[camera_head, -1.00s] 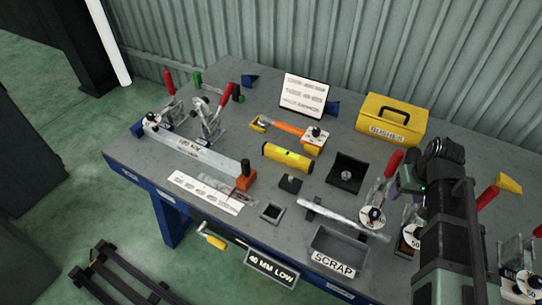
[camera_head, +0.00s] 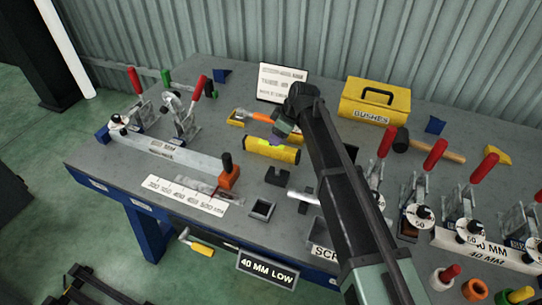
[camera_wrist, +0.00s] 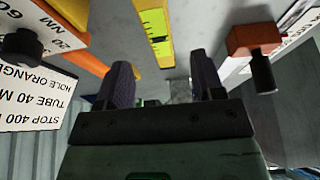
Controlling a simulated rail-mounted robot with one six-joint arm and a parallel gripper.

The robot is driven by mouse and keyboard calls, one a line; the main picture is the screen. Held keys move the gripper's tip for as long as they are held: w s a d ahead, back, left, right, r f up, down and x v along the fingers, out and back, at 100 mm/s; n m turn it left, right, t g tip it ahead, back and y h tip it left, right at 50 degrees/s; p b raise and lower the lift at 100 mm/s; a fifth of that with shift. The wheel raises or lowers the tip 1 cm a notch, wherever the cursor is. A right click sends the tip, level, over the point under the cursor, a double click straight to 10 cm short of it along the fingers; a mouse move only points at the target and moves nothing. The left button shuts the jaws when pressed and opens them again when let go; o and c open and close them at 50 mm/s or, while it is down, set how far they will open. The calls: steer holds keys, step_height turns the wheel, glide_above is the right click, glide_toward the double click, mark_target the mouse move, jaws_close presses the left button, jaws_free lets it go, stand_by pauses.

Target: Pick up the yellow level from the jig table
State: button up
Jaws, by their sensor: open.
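The yellow level (camera_head: 271,151) lies on the grey jig table (camera_head: 120,170), near its middle in the head view. In the wrist view the level (camera_wrist: 157,38) runs down from the top edge, beyond and between my two fingers. My gripper (camera_wrist: 160,80) is open, with nothing between its fingers. In the head view my gripper (camera_head: 281,134) is close above the level's far side, partly hidden by my own arm. Whether it touches the level cannot be told.
An orange-handled tool (camera_head: 262,121) lies just behind the level. An orange block with a dark knob (camera_head: 229,176) stands at left front, and a dark block (camera_head: 277,176) lies in front. The yellow bushes box (camera_head: 375,101) and red-handled clamps (camera_head: 424,185) are to the right.

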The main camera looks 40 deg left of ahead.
mark_target(271, 146)
steer(key=shift+b+x, duration=0.3)
steer(key=shift+x, duration=0.9)
steer(key=b+x, duration=0.5)
steer(key=shift+w+f, duration=0.1)
steer(key=shift+f, duration=0.05)
steer(key=shift+r, duration=0.25)
jaws_close()
